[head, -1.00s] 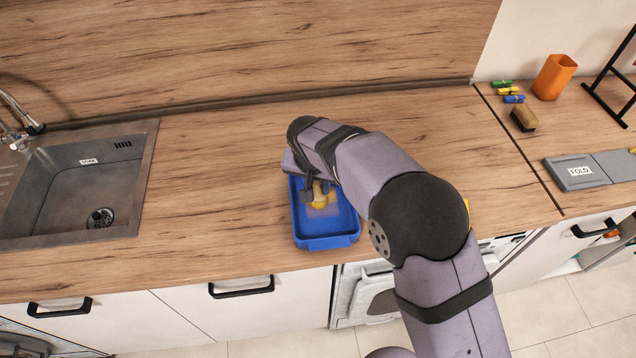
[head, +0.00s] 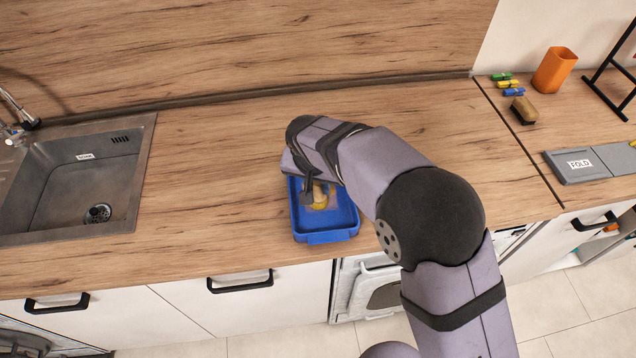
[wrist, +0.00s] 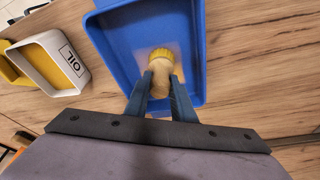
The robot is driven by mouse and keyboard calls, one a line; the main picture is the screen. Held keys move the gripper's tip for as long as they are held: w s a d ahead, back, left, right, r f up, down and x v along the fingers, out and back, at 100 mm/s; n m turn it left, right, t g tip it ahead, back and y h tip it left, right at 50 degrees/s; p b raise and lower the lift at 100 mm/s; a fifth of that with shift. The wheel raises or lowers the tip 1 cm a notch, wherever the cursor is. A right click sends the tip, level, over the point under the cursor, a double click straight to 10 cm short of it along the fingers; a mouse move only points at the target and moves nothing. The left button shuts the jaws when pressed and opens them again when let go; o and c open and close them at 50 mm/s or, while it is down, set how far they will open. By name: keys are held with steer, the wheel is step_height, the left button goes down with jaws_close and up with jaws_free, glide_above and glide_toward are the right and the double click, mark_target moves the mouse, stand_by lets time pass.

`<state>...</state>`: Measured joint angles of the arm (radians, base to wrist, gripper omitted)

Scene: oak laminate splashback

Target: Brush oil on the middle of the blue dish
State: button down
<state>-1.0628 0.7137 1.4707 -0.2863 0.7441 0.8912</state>
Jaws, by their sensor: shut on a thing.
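The blue dish (head: 306,238) lies on the wooden counter in the head view, and its base and walls fill the middle of the wrist view (wrist: 120,45). My gripper (head: 313,193) is over the dish, its fingers closed around the pale wooden handle of a brush (wrist: 160,68). The brush's yellow bristles are over the inside of the dish. A yellowish patch shows by the bristles in the head view; I cannot tell how firmly they touch the base. A white tub marked OIL (wrist: 48,62), with yellow inside, stands left of the dish in the wrist view.
The sink (head: 75,185) is at the left. At the right are a dark-bristled brush (head: 524,110), an orange cup (head: 554,69), several coloured clips (head: 513,92) and a grey FOLD board (head: 578,166). The counter left of the dish is clear.

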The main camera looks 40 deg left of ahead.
steer(key=shift+s+d+f, duration=0.1)
steer(key=shift+s+d, duration=0.05)
steer(key=shift+s+d+b, duration=0.4)
steer(key=shift+s+d, duration=0.15)
steer(key=shift+s, duration=0.05)
steer(key=shift+s, duration=0.1)
steer(key=shift+s+d+b, duration=0.5)
steer(key=shift+s+d, duration=0.15)
steer(key=shift+d, duration=0.05)
steer(key=shift+s+d, duration=0.1)
stand_by(0.4)
steer(key=shift+s+d+b, duration=0.5)
steer(key=shift+s+d, duration=0.15)
steer(key=shift+s, duration=0.05)
steer(key=shift+w, duration=0.1)
stand_by(0.6)
steer(key=shift+w+a+p, duration=0.35)
steer(key=shift+w+a, duration=0.4)
steer(key=shift+w+a, duration=0.1)
